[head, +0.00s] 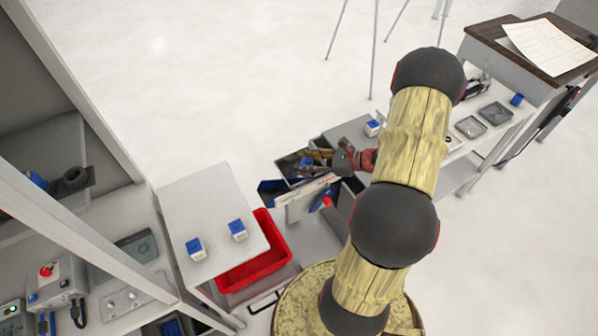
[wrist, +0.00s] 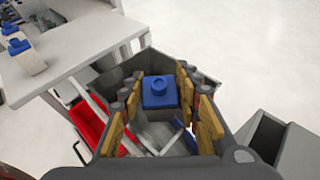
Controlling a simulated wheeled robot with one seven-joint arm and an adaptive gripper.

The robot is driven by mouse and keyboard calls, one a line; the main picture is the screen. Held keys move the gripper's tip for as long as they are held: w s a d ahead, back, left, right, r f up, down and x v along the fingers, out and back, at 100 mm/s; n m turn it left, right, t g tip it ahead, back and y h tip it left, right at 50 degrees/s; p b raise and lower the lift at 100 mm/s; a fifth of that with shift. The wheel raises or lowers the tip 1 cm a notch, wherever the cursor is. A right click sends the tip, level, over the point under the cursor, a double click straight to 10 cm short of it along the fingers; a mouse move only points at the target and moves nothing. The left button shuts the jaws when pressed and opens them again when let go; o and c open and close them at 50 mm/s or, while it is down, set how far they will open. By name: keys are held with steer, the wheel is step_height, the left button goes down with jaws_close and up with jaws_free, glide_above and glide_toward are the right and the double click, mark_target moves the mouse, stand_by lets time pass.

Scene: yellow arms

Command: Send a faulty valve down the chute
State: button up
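My gripper (head: 310,158) is in the middle of the head view, above dark open bins. In the wrist view, its yellow-padded fingers (wrist: 160,98) stand on both sides of a blue-capped valve (wrist: 159,92), which fills the gap at the tips. The valve looks held; its lower part is hard to make out. Two more blue-capped valves, a left one (head: 195,248) and a right one (head: 237,230), stand on the pale table (head: 190,200). Another valve (head: 372,127) stands beyond the gripper. I cannot tell for certain which opening is the chute.
A red tray (head: 282,262) lies beside the pale table. A white panel (head: 300,207) with a red and blue mark stands below the gripper. A grey box (wrist: 265,140) is at right in the wrist view. A bench with small trays (head: 470,127) is at far right.

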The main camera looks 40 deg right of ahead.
steer(key=o, duration=0.4)
steer(key=v, duration=1.2)
stand_by(0.4)
